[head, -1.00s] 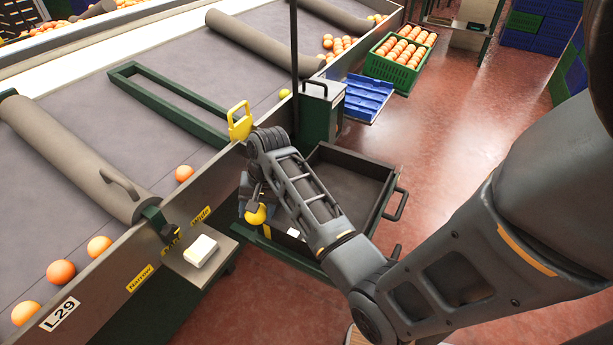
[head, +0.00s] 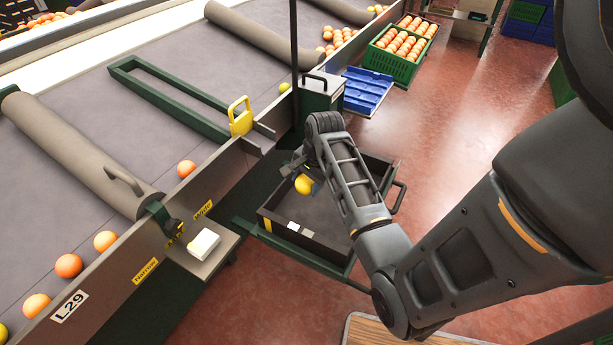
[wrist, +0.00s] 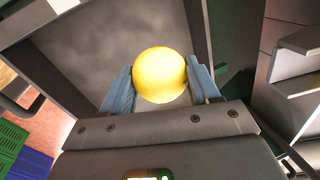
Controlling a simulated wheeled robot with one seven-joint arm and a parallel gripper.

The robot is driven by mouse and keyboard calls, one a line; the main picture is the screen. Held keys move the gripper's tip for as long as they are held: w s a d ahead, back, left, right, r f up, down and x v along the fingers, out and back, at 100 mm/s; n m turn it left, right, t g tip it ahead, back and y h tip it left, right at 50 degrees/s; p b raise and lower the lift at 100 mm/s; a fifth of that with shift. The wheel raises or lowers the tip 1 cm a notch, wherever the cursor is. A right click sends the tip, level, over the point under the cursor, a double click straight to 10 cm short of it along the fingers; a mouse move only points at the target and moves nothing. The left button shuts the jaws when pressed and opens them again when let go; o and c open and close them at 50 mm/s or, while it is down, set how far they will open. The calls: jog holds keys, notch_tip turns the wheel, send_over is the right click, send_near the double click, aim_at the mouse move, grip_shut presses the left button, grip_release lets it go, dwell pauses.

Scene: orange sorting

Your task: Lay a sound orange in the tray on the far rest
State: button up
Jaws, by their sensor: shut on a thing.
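My gripper (head: 302,176) is shut on a yellow fruit (head: 304,184), in the head view above the dark open bin. In the wrist view the round yellow fruit (wrist: 160,75) sits between the two blue-grey fingers, with the dark bin floor behind it. The side facing me looks smooth and evenly yellow; its other side is hidden. A blue tray (head: 366,92) lies beyond the bin, beside the conveyor, well apart from my gripper. Several oranges lie on the conveyor, among them one orange (head: 187,168) near the rail.
The dark bin (head: 330,246) has a handle on its right. A yellow-handled gate (head: 240,117) and a green box (head: 322,94) stand along the conveyor rail. A green crate (head: 394,68) full of oranges stands behind the blue tray. The red floor at right is clear.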

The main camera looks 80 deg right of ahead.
jog(key=b, duration=0.5)
send_over(305, 212)
jog(key=shift+s+a+f, duration=0.1)
jog(key=shift+s+f, duration=0.1)
jog(key=shift+f, duration=1.4)
jog(key=shift+s+a+f, duration=0.1)
jog(key=shift+s+f, duration=0.05)
jog(key=shift+f, duration=1.45)
jog(key=shift+s+b+x, duration=0.15)
jog(key=shift+b+x, duration=0.15)
jog(key=shift+x, duration=0.5)
jog(key=shift+s+b+x, duration=0.2)
jog(key=shift+b+x, duration=0.05)
jog(key=shift+x, duration=0.5)
jog(key=shift+a+f, duration=0.1)
jog(key=shift+f, duration=0.6)
jog(key=o, duration=1.2)
jog(key=shift+o, duration=0.8)
jog(key=shift+f, duration=0.1)
jog(key=shift+a, duration=0.1)
